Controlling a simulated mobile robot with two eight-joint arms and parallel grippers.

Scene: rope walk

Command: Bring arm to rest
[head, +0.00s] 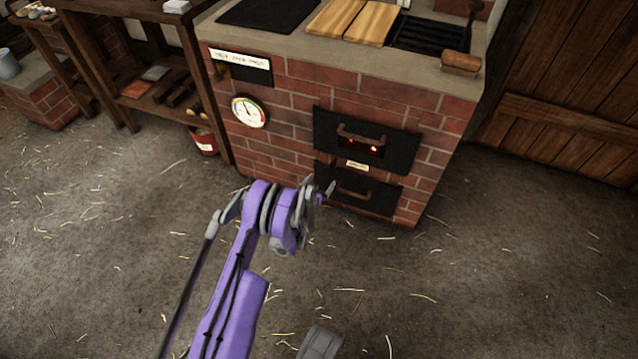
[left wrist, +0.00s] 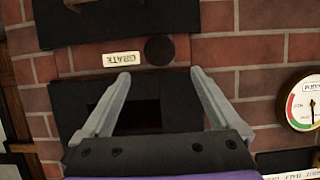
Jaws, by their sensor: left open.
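My left arm (head: 232,290) is purple and grey and reaches up from the bottom of the head view. My left gripper (head: 326,190) is in front of the brick stove (head: 285,130), near its lower black door (head: 360,190). In the left wrist view, which looks upside down, the left gripper (left wrist: 161,74) shows two grey fingers spread apart with nothing between them. Behind them are red bricks, a black door and a small plate reading "GRATE" (left wrist: 121,59). Whether a fingertip touches the stove I cannot tell. My right gripper is not in view.
The stove's upper black door (head: 365,140) has a handle and a red glow. A round gauge (head: 248,112) is left of it. Wooden boards (head: 352,20) lie on the stove top. A shelf (head: 150,100) and red bucket (head: 203,141) stand left. The straw-strewn floor (head: 480,280) is open.

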